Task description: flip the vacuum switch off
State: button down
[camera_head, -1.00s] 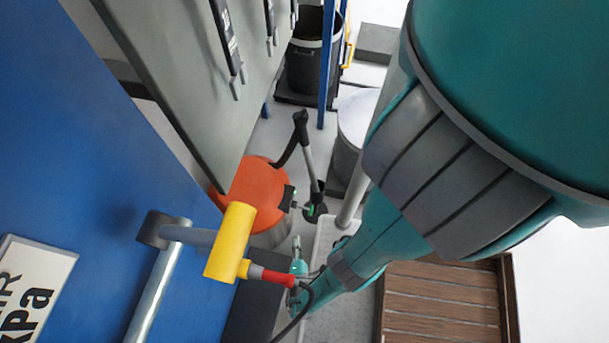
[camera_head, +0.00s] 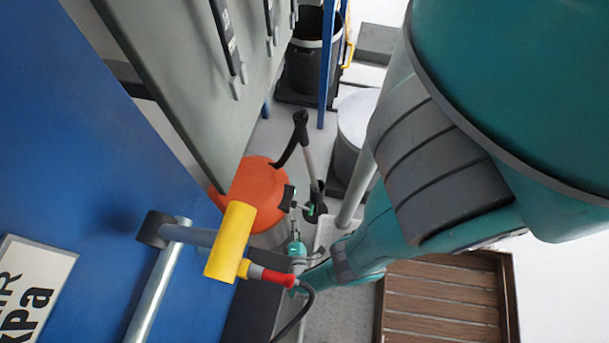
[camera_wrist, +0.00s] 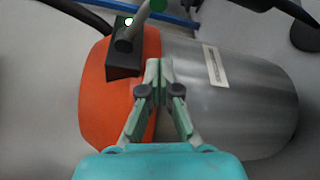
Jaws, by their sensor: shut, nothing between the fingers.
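The vacuum has an orange top (camera_head: 255,190) and a metal drum; in the wrist view its orange top (camera_wrist: 105,100) is at left and the grey drum (camera_wrist: 235,105) at right. A black switch box (camera_wrist: 122,55) sits on the orange top, with a grey lever (camera_wrist: 133,30) ending in a green tip (camera_wrist: 158,5). A small light glows on the box. My gripper (camera_wrist: 158,65) is shut and empty, its fingertips in front of the vacuum, just right of and below the switch box in the picture. In the head view my gripper (camera_head: 295,225) is below the switch (camera_head: 287,198).
A yellow and red fitting (camera_head: 230,243) with a black cable and a metal rail (camera_head: 155,290) stand close in the foreground. A grey cabinet (camera_head: 180,90) is at upper left. A black bin (camera_head: 305,65) and a slatted wooden platform (camera_head: 440,300) are farther off.

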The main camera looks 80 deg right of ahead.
jog(key=shift+s+d+r, duration=0.25)
jog(key=shift+s+d, duration=0.5)
jog(key=shift+s+d+r, duration=0.25)
jog(key=shift+s+d, duration=0.45)
jog(key=shift+s+r+n, duration=0.15)
jog(key=shift+r+n, duration=0.1)
jog(key=shift+n, duration=0.25)
notch_tip(320, 180, up, 4)
jog(key=n+g, duration=0.1)
jog(key=n, duration=0.1)
jog(key=n+g+y, duration=0.1)
jog(key=n, duration=0.1)
jog(key=n+g, duration=0.1)
jog(key=n, duration=0.1)
jog(key=shift+r+y, duration=0.25)
jog(key=shift+y, duration=0.15)
jog(key=shift+r, duration=0.9)
